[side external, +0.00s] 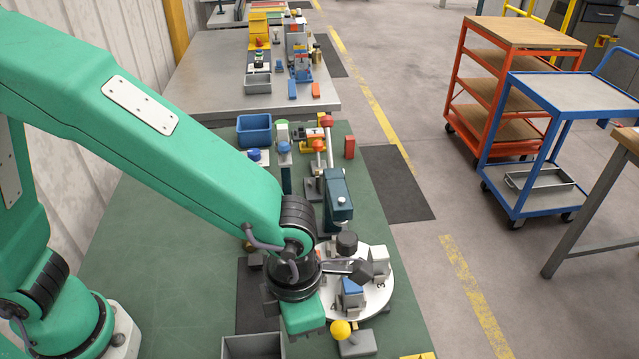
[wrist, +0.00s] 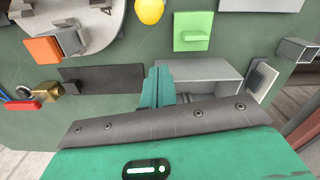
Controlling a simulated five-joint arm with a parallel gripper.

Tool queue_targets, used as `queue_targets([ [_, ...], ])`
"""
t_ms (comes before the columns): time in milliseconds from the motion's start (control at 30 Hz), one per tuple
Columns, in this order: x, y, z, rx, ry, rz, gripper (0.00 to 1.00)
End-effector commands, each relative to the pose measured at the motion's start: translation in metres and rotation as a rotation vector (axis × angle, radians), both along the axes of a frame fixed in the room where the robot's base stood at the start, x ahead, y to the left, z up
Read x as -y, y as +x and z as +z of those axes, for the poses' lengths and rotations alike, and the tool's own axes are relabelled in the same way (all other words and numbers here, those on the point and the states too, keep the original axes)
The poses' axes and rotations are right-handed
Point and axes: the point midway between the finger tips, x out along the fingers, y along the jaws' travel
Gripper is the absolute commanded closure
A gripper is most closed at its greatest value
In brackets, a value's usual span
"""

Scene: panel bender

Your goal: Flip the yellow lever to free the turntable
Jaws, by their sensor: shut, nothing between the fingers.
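The yellow lever shows as a round yellow knob (side external: 341,329) by the near edge of the turntable, on a grey mount. The knob also shows at the top of the wrist view (wrist: 149,10). The turntable (side external: 382,296) is a pale numbered disc with grey blocks and a blue-topped one on it; part of it shows at the upper left of the wrist view (wrist: 112,35). My gripper (side external: 303,320) is left of the knob and apart from it. In the wrist view its fingers (wrist: 159,84) are together and empty, between a black strip and a grey bin.
The grey open bin (side external: 253,346) lies near my gripper at the front. A dark teal press-like post (side external: 338,200) stands behind the turntable. A green block (wrist: 193,32), an orange block (wrist: 43,49) and a brass piece (wrist: 45,88) show in the wrist view. The green table's left side is clear.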

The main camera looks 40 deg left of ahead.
Motion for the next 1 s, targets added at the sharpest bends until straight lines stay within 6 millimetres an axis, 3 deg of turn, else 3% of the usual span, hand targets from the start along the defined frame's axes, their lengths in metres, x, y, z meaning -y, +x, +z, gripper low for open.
queue_targets([
  [367,0.001,-0.004,-0.056,-0.003,0.003,0.001,1.00],
  [700,0.020,0.024,-0.044,0.000,0.000,0.001,1.00],
  [1000,0.023,0.029,-0.041,-0.001,0.001,0.001,1.00],
])
